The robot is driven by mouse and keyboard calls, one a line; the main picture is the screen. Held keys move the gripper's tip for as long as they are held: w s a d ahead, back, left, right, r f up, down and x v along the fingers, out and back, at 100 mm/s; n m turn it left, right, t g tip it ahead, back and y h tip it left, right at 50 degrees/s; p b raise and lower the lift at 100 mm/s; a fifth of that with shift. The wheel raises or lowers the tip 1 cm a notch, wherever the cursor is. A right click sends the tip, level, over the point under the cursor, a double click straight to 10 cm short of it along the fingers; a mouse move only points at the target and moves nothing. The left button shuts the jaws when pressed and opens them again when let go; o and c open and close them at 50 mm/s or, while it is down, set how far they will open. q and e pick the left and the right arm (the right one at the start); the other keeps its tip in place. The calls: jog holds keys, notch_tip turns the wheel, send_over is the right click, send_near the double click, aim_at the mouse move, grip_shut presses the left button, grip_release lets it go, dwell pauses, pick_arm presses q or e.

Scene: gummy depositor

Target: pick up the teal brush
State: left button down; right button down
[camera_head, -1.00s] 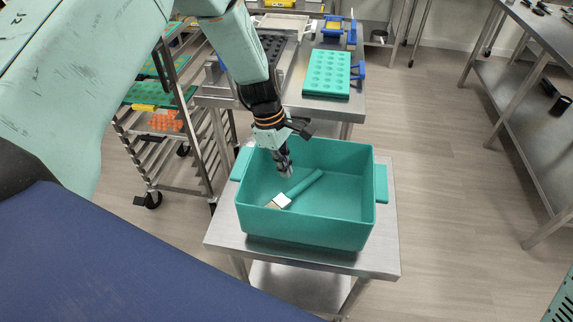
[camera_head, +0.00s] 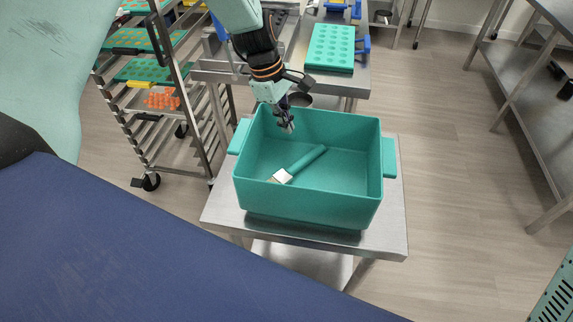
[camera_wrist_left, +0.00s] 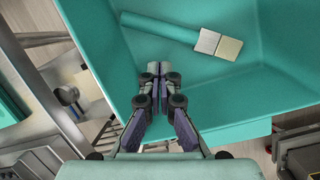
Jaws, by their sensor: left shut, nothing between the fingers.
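The teal brush (camera_head: 304,161) lies on the floor of the teal bin (camera_head: 310,208), its handle toward the upper right and its pale bristle end toward the lower left in the head view. In the left wrist view the brush (camera_wrist_left: 165,28) lies beyond the fingertips, with a white ferrule and bristles at its right end. My left gripper (camera_head: 288,128) is above the back left part of the bin, shut and empty, apart from the brush. It also shows in the left wrist view (camera_wrist_left: 157,70) with its fingertips together. My right gripper is not in view.
The bin stands on a small steel table (camera_head: 222,207) with side handles jutting out. A rack of trays (camera_head: 165,118) stands to the left. A steel table with a teal mould (camera_head: 331,46) is behind. Open floor (camera_head: 450,150) lies to the right.

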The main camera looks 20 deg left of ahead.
aim_at(296, 164)
pick_arm(q)
jog(key=shift+m+g, duration=0.7)
jog(key=b+x, duration=0.1)
jog(key=x, duration=0.2)
jog(key=s+a+b+x, duration=0.1)
jog(key=b+x, duration=0.1)
jog(key=x, duration=0.1)
jog(key=b+x, duration=0.1)
jog(key=x, duration=0.2)
jog(key=shift+s+a+f+b, duration=0.1)
jog(key=shift+s+f+b, duration=0.05)
jog(key=shift+f+b, duration=0.3)
jog(key=shift+s+d+p, duration=0.2)
jog(key=shift+d+p, duration=0.45)
jog(key=shift+d, duration=0.45)
jog(key=shift+s+d, duration=0.1)
jog(key=shift+d, duration=0.2)
jog(key=shift+a, duration=0.15)
